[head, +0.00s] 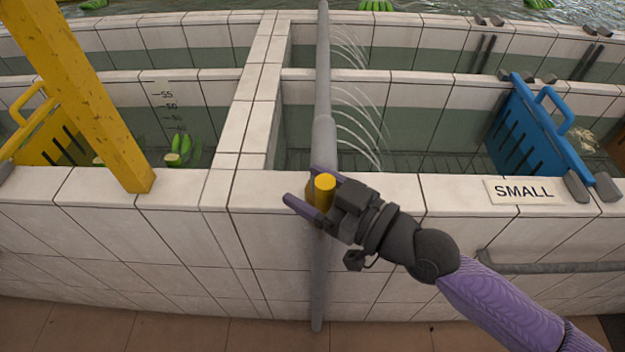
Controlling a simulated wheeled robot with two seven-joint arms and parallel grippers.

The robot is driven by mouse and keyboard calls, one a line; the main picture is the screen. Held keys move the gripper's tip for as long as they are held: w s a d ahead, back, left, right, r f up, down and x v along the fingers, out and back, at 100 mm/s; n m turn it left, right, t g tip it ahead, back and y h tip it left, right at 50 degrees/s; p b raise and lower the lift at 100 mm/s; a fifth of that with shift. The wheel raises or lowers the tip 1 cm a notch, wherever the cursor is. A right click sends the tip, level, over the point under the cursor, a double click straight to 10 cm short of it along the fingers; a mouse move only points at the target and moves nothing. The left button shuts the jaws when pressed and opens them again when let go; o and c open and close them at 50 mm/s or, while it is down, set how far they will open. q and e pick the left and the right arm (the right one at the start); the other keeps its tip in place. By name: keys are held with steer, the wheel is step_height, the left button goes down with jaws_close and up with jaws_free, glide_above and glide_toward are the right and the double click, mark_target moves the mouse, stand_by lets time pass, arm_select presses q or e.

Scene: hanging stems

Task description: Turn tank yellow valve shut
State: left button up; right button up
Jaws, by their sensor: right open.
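The yellow valve (324,187) sits on the grey pipe (323,135) at the front wall of the tank. My right gripper (305,188) is open, with its purple fingers around the valve, one on the far side and one on the near side. I cannot tell whether the fingers touch it. The gripper body hides part of the valve and pipe. Water sprays from the pipe to the right into the tank (430,130). My left gripper is not in view.
A yellow post (85,90) slants over the left tank, beside a yellow gate (45,135). A blue gate (530,130) stands at right, near a "SMALL" sign (523,191) on the wall top. Green bananas (182,150) float at left. A grey rail (550,267) runs along the front wall.

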steer(key=shift+c, duration=0.2)
jaws_close()
stand_by(1.3)
